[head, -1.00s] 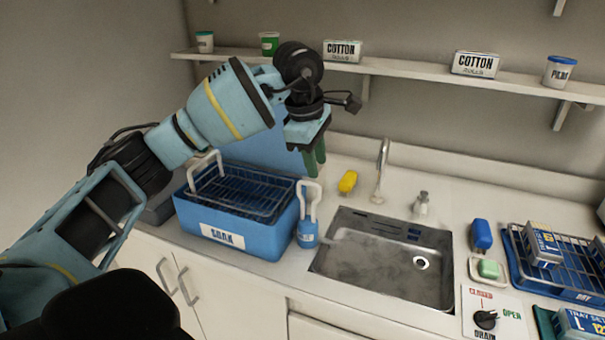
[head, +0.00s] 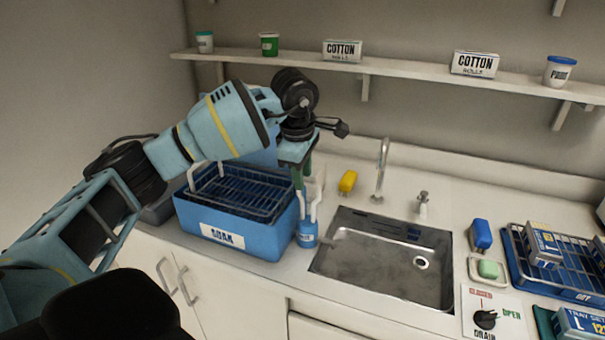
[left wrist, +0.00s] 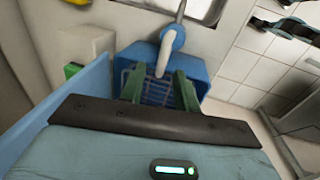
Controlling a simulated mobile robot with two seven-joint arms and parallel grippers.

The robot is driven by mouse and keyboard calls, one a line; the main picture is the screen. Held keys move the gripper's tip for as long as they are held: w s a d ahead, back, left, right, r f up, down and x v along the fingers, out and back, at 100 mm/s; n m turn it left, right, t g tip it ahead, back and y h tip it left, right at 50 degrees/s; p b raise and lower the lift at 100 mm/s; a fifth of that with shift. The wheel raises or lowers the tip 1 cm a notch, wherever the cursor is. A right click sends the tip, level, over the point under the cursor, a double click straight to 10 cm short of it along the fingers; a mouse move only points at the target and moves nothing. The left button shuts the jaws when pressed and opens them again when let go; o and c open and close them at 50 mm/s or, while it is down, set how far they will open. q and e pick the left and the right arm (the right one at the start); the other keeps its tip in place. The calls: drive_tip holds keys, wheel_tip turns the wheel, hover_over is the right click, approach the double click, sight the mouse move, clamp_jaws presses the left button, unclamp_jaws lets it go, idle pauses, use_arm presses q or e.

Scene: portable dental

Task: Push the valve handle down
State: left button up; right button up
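The valve is a blue fitting (head: 307,233) on the right side of the blue SOAK tub (head: 188,229), with a white looped handle (head: 316,205) standing upright above it. My left gripper (head: 302,183) points down at the handle's top, its green fingers partly hiding it. In the left wrist view the green fingers (left wrist: 160,90) are apart. The white handle (left wrist: 163,58) shows between and beyond them, joined to a blue round part. I cannot tell whether a finger touches it. My right gripper is not in view.
A wire basket (head: 215,190) sits in the tub. The steel sink (head: 340,285) lies to the right, with a tap (head: 381,170) behind. A yellow block (head: 347,181) stands behind the valve. A black drain knob (head: 486,319) is at the front right.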

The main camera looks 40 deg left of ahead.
use_arm(q)
drive_tip(key=shift+f, duration=0.25)
drive_tip(key=c, duration=0.7)
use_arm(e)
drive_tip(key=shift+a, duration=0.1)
